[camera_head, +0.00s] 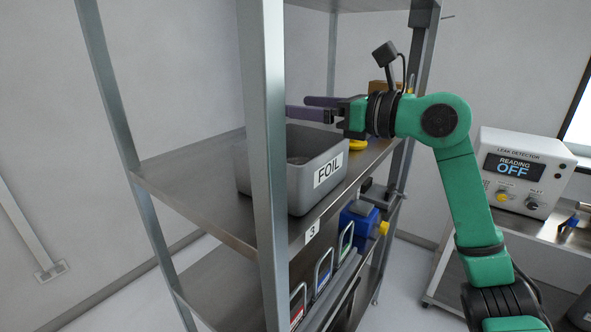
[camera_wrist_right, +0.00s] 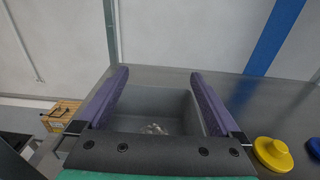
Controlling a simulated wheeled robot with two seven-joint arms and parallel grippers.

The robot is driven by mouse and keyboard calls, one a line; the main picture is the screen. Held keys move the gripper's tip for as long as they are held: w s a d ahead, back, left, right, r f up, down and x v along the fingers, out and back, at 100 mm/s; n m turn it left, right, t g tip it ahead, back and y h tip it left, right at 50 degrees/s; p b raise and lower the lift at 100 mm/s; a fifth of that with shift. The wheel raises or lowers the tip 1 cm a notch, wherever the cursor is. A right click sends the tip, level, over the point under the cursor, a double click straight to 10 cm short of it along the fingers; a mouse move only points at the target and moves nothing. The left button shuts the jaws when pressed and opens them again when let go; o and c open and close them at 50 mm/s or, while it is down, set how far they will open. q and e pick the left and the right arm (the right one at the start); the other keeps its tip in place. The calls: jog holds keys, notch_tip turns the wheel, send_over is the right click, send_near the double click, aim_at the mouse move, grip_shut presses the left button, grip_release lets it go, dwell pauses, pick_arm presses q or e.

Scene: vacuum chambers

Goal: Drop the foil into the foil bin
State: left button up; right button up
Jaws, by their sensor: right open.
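The grey foil bin (camera_head: 268,178), labelled FOIL, stands on the metal shelf behind the front post. It also shows in the right wrist view (camera_wrist_right: 185,112), below and between the fingers. A small pale crumpled piece, which looks like foil (camera_wrist_right: 155,129), lies on the bin's floor; it does not show clearly in the head view. My right gripper (camera_head: 297,107) is above the bin, its purple fingers spread apart with nothing between them. The fingers also show in the wrist view (camera_wrist_right: 159,75). My left gripper is not in view.
The shelf post (camera_head: 264,120) stands close in front of the bin. A yellow round object (camera_head: 357,145) lies beside the bin, with a blue one (camera_wrist_right: 314,147) near it. A leak detector (camera_head: 522,172) reading OFF stands on a bench at right. The shelf's left part is clear.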

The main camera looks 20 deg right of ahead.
jog(key=b+v, duration=0.7)
jog(key=v, duration=0.7)
jog(key=shift+s+d, duration=0.15)
jog(key=shift+s, duration=0.2)
